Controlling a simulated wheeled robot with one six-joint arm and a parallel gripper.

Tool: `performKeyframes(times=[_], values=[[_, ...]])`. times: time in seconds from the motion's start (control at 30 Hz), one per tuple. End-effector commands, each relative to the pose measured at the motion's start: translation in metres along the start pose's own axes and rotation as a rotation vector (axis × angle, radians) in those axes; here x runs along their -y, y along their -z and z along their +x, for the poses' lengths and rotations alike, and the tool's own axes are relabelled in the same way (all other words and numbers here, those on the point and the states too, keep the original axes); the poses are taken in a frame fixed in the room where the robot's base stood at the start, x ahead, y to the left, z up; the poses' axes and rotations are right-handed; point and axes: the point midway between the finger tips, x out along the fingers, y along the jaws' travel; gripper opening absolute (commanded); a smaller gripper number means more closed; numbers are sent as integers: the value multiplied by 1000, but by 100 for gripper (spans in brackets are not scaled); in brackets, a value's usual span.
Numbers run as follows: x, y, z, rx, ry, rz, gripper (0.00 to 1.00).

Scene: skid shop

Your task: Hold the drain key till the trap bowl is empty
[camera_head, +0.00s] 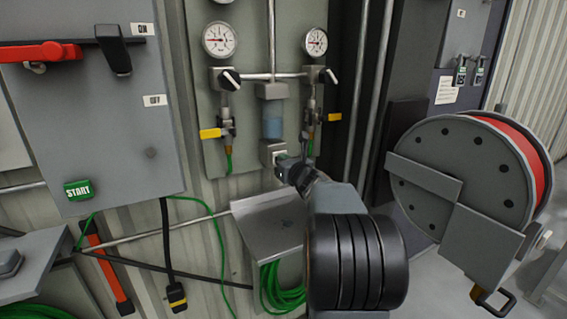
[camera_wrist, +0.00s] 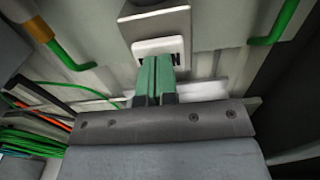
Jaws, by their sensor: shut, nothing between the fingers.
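The trap bowl (camera_head: 272,122) is a clear, blue-tinted cup in the middle of the gauge panel. Its lower part looks bluer, like liquid, but the exact level is hard to read. Below it is a grey block with a pale square face, the drain key (camera_head: 279,157), partly hidden by my gripper (camera_head: 285,170). In the wrist view the key is a white plate (camera_wrist: 149,47) with dark lettering, mostly covered. My gripper (camera_wrist: 157,82) is shut and empty, its green fingertips side by side at the plate's lower edge. They look against it, but I cannot tell whether they press it.
Two round gauges (camera_head: 220,39) and yellow-handled valves (camera_head: 211,133) flank the bowl. A sloped grey tray (camera_head: 265,222) lies below, with a coiled green hose (camera_head: 284,288). A large reel (camera_head: 465,175) stands right. A grey switch box (camera_head: 95,130) hangs left.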

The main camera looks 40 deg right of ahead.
Motion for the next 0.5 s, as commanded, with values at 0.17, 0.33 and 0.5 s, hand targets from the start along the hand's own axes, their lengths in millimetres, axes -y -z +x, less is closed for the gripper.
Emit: performKeyframes(times=[0.17,0.33,0.5], values=[[-1,3,17,1,-2,0,0],[-2,0,19,2,-3,1,0],[-3,-1,19,3,-4,1,0]])
